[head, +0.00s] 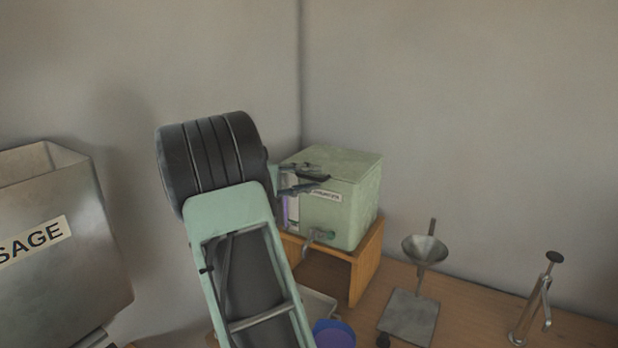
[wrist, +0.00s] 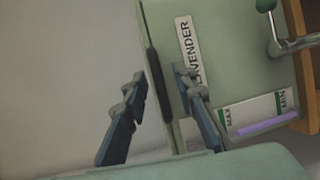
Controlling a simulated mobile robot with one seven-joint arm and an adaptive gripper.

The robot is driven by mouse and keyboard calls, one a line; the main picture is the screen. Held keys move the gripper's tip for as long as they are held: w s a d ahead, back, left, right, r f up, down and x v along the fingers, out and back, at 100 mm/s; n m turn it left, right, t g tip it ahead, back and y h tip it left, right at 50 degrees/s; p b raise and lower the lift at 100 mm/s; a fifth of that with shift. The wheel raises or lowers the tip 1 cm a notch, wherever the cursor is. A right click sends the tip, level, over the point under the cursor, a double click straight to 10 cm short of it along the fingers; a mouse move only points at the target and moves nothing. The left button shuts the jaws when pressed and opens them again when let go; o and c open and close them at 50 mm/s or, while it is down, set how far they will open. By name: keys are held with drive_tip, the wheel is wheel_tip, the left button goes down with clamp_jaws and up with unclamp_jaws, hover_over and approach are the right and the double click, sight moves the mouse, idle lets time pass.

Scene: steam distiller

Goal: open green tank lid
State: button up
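The green tank (head: 358,208) is a pale box with a LAVENDER label, and it also fills the upper right of the wrist view (wrist: 228,75). Its flat lid (head: 352,163) lies shut on top. A dark strip (wrist: 160,88), apparently the lid's handle, runs along the tank's edge in the wrist view. My gripper (head: 306,180) is at the upper front left of the tank; in the wrist view its two fingers (wrist: 160,80) are apart, one on each side of the strip. Whether either finger touches it cannot be told.
The tank stands on a wooden stand (head: 364,268) with a tap (head: 318,237) low on its front. A funnel on a stand (head: 424,250) and a metal lever tool (head: 535,300) are to the right. A large metal bin (head: 60,250) is at left. Walls close off the back.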

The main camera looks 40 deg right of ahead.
drive_tip(key=shift+c, duration=0.2)
clamp_jaws()
